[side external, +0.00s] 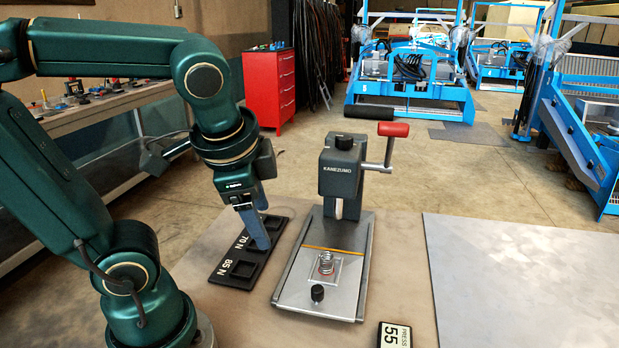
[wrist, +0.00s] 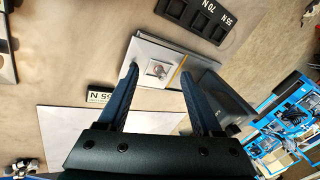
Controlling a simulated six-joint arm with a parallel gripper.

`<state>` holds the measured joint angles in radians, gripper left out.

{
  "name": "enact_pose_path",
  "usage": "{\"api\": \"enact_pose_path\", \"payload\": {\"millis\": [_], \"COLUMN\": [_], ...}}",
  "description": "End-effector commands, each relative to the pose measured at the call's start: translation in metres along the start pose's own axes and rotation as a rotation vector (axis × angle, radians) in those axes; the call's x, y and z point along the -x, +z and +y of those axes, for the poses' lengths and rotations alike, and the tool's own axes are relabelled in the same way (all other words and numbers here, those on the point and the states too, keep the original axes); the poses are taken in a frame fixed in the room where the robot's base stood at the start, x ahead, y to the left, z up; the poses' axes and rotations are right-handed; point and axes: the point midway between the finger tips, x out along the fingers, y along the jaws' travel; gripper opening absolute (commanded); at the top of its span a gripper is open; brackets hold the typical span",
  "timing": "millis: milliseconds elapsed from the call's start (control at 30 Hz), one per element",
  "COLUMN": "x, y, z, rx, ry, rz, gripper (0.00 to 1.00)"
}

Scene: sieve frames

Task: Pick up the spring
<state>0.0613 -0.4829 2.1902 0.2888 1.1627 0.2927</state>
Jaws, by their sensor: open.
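The spring (side external: 325,263) is a small metal coil with a reddish lower part. It stands on a small square plate on the silver base of the press (side external: 342,172). It also shows in the wrist view (wrist: 158,70), small, near the fingertips in the picture. My gripper (side external: 260,244) is open and empty, pointing down to the left of the press, in front of the black slotted tray (side external: 222,270) in the side view. Its two blue fingers are spread wide in the wrist view (wrist: 159,73). The gap in height to the spring is unclear.
The press has a lever with red (side external: 393,129) and black grips. A black knob (side external: 317,293) stands at the base's front. A grey plate (side external: 525,285) lies farther right. The tray shows force labels beside its slots.

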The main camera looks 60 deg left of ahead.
Motion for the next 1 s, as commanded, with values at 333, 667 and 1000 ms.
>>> {"api": "enact_pose_path", "payload": {"millis": [333, 667, 1000], "x": [-0.025, -0.069, -0.131], "y": [-0.033, -0.079, -0.107], "z": [-0.040, -0.043, -0.003], "rx": [-0.478, -0.868, -1.188], "ry": [-0.119, -0.232, -0.353], "rz": [-0.344, -0.638, -0.866], "gripper": [0.67, 0.67, 0.67]}}
